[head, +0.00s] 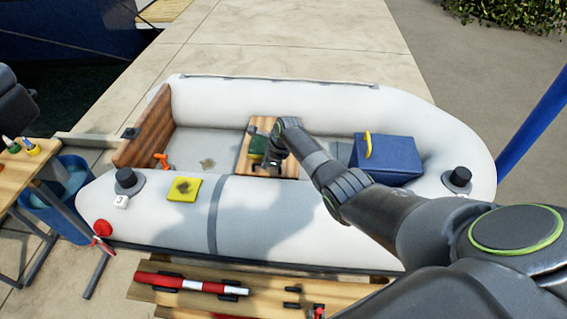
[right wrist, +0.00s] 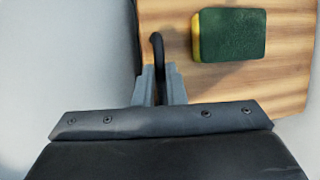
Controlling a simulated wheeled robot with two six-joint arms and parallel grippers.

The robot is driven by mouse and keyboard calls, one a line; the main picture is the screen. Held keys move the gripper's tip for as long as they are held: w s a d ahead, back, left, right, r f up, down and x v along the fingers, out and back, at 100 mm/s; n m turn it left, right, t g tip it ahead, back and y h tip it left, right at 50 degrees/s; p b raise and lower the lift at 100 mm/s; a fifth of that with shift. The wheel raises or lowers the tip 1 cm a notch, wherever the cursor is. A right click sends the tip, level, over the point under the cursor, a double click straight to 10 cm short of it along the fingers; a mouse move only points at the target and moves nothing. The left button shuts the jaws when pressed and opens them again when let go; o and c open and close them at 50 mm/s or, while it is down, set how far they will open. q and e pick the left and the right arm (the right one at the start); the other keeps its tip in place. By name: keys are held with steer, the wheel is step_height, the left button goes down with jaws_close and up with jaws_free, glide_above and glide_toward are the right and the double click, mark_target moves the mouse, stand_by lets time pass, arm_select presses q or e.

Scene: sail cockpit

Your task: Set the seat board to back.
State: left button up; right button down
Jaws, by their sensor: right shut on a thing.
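The wooden seat board (head: 244,163) lies across the middle of the inflatable boat, and its bare wood also shows in the right wrist view (right wrist: 285,78). A green and yellow sponge (right wrist: 232,36) lies on the board; its green top shows in the head view (head: 257,145). My right gripper (head: 275,163) is down at the board. In the right wrist view the right gripper (right wrist: 158,82) is shut on a black curved handle (right wrist: 157,46) at the board's edge. My arm hides part of the board. My left gripper is not in view.
A blue box (head: 385,160) with a yellow handle sits in the boat to the right of the board. A brown transom board (head: 147,130) closes the left end. An orange item (head: 162,160) lies on the floor nearby.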

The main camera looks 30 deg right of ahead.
steer(key=shift+w+a, duration=0.3)
steer(key=shift+a, duration=0.2)
steer(key=shift+w+a, duration=0.25)
steer(key=shift+a, duration=0.25)
steer(key=shift+r, duration=0.1)
steer(key=c, duration=1.5)
jaws_free()
steer(key=shift+w+a, duration=0.1)
steer(key=shift+a, duration=0.05)
steer(key=shift+s+d+r+p, duration=0.25)
steer(key=shift+d+r+p, duration=0.1)
steer(key=shift+r, duration=0.3)
steer(key=p+v, duration=0.3)
steer(key=v, duration=1.2)
steer(key=shift+s+r+p, duration=0.2)
steer(key=shift+r+p, duration=0.1)
steer(key=shift+r, duration=0.05)
